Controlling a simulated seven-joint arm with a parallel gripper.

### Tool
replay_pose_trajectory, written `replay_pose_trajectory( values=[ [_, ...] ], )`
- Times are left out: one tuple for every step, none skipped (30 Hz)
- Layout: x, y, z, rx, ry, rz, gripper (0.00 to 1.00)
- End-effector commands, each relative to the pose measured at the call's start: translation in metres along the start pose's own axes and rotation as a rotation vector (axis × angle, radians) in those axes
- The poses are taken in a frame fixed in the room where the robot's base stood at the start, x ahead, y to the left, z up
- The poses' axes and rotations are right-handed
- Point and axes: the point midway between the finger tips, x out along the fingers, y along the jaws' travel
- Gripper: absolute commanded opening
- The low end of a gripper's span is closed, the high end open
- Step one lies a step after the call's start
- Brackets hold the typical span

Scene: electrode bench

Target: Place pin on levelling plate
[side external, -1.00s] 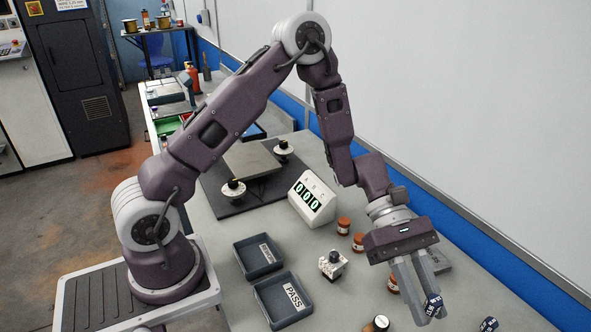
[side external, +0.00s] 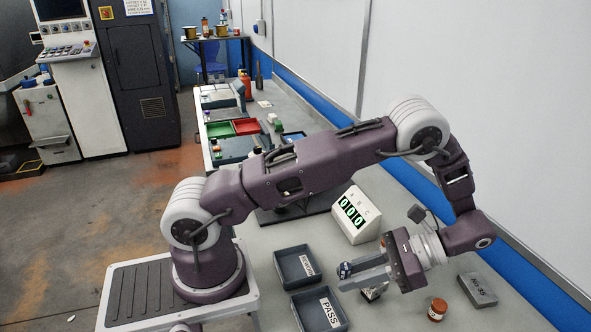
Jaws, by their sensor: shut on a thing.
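My gripper (side external: 362,277) points left, roughly level, above the bench in the side external view. It is shut on a small dark blue piece with white markings (side external: 344,270) at its fingertips; this seems to be the pin, though its full shape cannot be told. The levelling plate stands behind my forearm and is mostly hidden. Only part of its dark base (side external: 268,216) shows below the arm. The gripper and held piece are apart from it, on the near right side.
Two dark trays, one marked PASS (side external: 322,311), sit left of the gripper. A brown jar (side external: 437,309) and a grey block (side external: 478,289) lie to the right.

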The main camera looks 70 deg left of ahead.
Motion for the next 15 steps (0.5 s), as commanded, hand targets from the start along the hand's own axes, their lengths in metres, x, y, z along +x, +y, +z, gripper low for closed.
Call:
replay_pose_trajectory(
  values=[
    [0.001, -0.020, -0.001, 0.028, 0.001, -0.059, 0.00],
    [0.001, -0.035, -0.002, 0.052, 0.001, -0.103, 0.00],
    [0.002, -0.056, -0.001, 0.086, 0.000, -0.164, 0.00],
    [0.002, -0.074, 0.001, 0.112, 0.001, -0.214, 0.00],
    [0.002, -0.093, 0.002, 0.140, 0.001, -0.264, 0.00],
    [0.003, -0.120, 0.005, 0.170, 0.001, -0.322, 0.00],
    [0.003, -0.141, 0.008, 0.190, 0.000, -0.357, 0.00],
    [0.004, -0.162, 0.011, 0.209, 0.001, -0.393, 0.00],
    [0.004, -0.190, 0.018, 0.234, 0.002, -0.439, 0.00],
    [0.006, -0.211, 0.024, 0.254, 0.002, -0.473, 0.00],
    [0.006, -0.232, 0.031, 0.271, 0.003, -0.505, 0.00],
    [0.008, -0.258, 0.041, 0.292, 0.004, -0.545, 0.00],
    [0.009, -0.277, 0.050, 0.307, 0.004, -0.574, 0.00],
    [0.010, -0.295, 0.059, 0.321, 0.005, -0.600, 0.00],
    [0.011, -0.317, 0.072, 0.338, 0.005, -0.629, 0.00]
  ],
)
